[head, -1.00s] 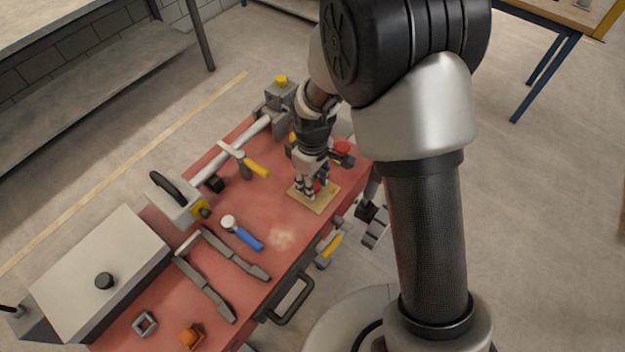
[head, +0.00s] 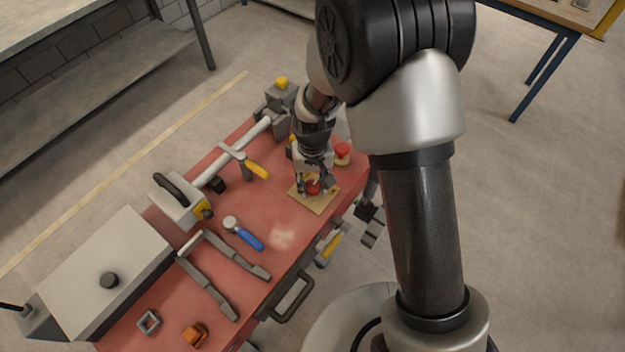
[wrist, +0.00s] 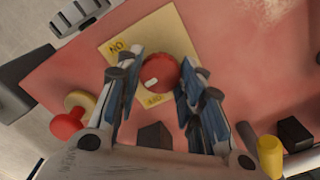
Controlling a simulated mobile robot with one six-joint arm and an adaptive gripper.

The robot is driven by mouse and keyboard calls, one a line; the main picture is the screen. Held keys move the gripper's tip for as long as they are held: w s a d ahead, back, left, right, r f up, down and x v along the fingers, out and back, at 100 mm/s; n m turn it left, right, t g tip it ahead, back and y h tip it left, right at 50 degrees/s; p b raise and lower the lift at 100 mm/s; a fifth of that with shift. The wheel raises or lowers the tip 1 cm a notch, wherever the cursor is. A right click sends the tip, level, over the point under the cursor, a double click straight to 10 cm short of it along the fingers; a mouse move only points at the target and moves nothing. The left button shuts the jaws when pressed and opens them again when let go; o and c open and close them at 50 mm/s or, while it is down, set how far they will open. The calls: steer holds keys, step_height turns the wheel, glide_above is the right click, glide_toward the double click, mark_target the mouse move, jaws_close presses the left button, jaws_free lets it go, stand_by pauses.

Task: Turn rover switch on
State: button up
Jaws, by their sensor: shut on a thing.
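The rover switch is a red round knob (head: 313,187) on a pale yellow plate (head: 322,204) on the red bench. In the wrist view the knob (wrist: 160,70) has a small white mark near its lower left edge. The plate (wrist: 135,30) carries dark lettering at its upper left and below the knob; the lower label is partly hidden. My gripper (head: 315,190) points down over the plate. In the wrist view its fingers (wrist: 158,80) stand on both sides of the knob, shut on it.
A second red knob (wrist: 68,123) on a pale yellow disc lies beside the plate; the head view shows it behind (head: 342,150). A yellow-handled hammer (head: 245,160), a blue-handled tool (head: 244,233) and grey tongs (head: 225,270) lie left. A grey box (head: 100,270) stands at the front left.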

mark_target(313, 185)
steer(key=m, duration=0.4)
steer(key=shift+m+p, duration=0.3)
steer(key=m, duration=0.4)
steer(key=shift+m, duration=0.4)
steer(key=o, duration=1.1)
steer(key=shift+r, duration=0.1)
step_height(313, 185, up, 12)
steer(key=shift+f, duration=0.1)
stand_by(0.3)
